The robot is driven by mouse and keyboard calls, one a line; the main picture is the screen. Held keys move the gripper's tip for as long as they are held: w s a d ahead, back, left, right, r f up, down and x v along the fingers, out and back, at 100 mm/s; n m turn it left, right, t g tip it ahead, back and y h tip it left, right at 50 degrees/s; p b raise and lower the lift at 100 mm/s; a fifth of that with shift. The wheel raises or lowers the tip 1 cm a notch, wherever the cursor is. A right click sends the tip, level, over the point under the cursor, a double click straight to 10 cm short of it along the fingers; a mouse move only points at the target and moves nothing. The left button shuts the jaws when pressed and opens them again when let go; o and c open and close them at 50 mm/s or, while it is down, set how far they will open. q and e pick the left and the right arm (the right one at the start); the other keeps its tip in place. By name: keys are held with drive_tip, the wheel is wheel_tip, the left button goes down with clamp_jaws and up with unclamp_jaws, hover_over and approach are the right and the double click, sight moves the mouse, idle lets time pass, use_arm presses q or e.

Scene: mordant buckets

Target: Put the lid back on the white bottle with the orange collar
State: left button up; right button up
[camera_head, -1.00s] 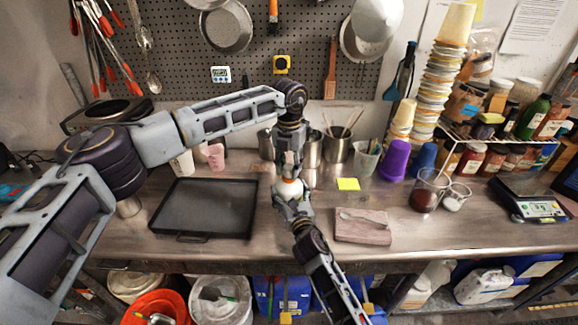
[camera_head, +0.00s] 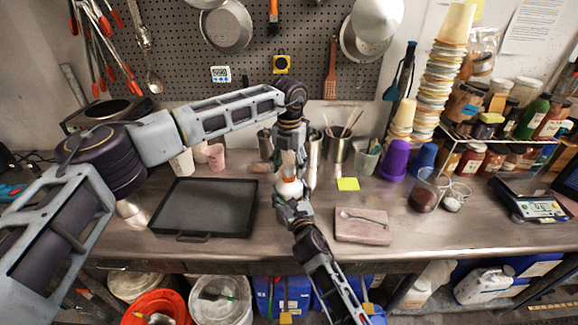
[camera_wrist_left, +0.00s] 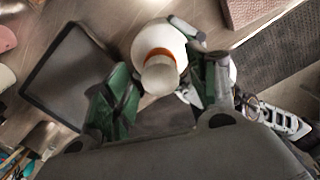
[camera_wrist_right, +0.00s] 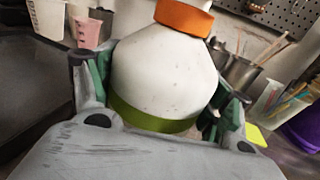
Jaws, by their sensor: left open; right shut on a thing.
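The white bottle (camera_head: 288,189) is near the middle of the table, with an orange collar (camera_wrist_right: 184,17) at its neck and a green band near its base. My right gripper (camera_wrist_right: 160,112) is shut around its lower body. In the left wrist view a pale round piece, apparently the lid (camera_wrist_left: 159,77), sits above the orange collar. I cannot tell how firmly it is seated. My left gripper (camera_wrist_left: 160,92) is open just above the bottle, its green-padded fingers on either side of the pale piece. I cannot tell whether the bottle's base touches the table.
A dark tray (camera_head: 205,207) lies left of the bottle. A pinkish block (camera_head: 362,232) with a spoon and a yellow note (camera_head: 348,184) lie to the right. Metal canisters (camera_head: 337,147) stand behind. A purple cup (camera_head: 394,160) and a cup of dark powder (camera_head: 424,197) are further right.

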use_arm(q)
wheel_tip(320, 180, up, 12)
idle(0.6)
drive_tip(key=shift+f, duration=0.15)
use_arm(e)
drive_tip(key=o, duration=2)
drive_tip(key=shift+s, duration=0.15)
drive_tip(key=v, duration=1.1)
drive_tip(key=shift+s+d, duration=0.15)
drive_tip(key=shift+s, duration=0.2)
